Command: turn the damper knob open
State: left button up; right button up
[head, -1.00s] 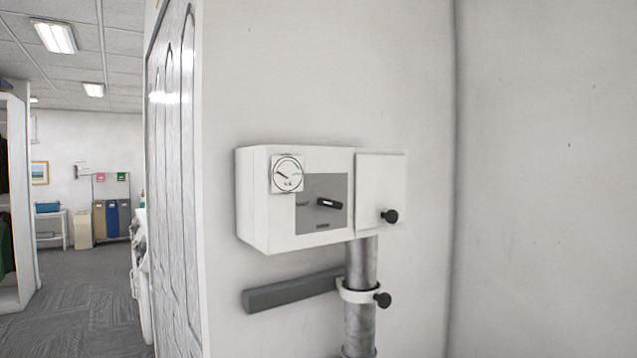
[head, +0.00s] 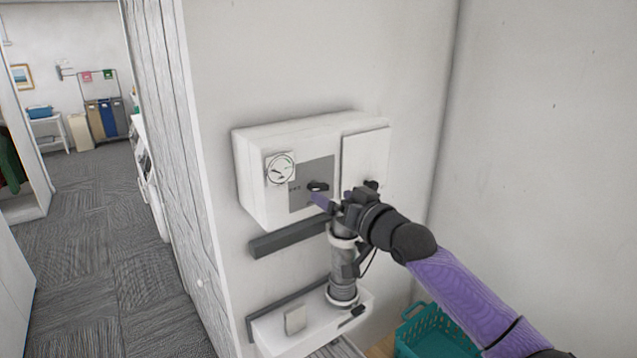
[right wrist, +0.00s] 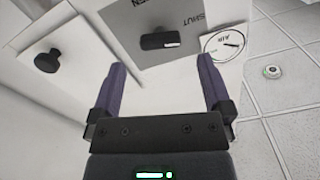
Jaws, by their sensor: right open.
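The damper knob (head: 318,186) is a black bar-shaped handle on the grey panel of a white wall box (head: 255,205). It also shows in the right wrist view (right wrist: 168,40), with a white mark at one end and the words "SHUT" and part of "OPEN" printed by it. My right gripper (head: 322,200) is just below and in front of the knob. In the right wrist view its two purple fingers (right wrist: 160,78) are wide apart and empty, with the knob beyond their tips and not between them. My left gripper is not in view.
A round gauge (head: 280,168) is left of the knob. A box door with a round black knob (right wrist: 47,61) is on the other side. A metal pipe (head: 343,265) runs below the box. A teal basket (head: 436,335) stands lower right. Carpet floor at left is clear.

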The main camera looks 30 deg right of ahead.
aim_at(321, 189)
jog(key=w, duration=0.4)
jog(key=shift+w+a, duration=0.2)
jog(key=shift+w, duration=0.2)
jog(key=c, duration=1.2)
jog(key=shift+c, duration=0.2)
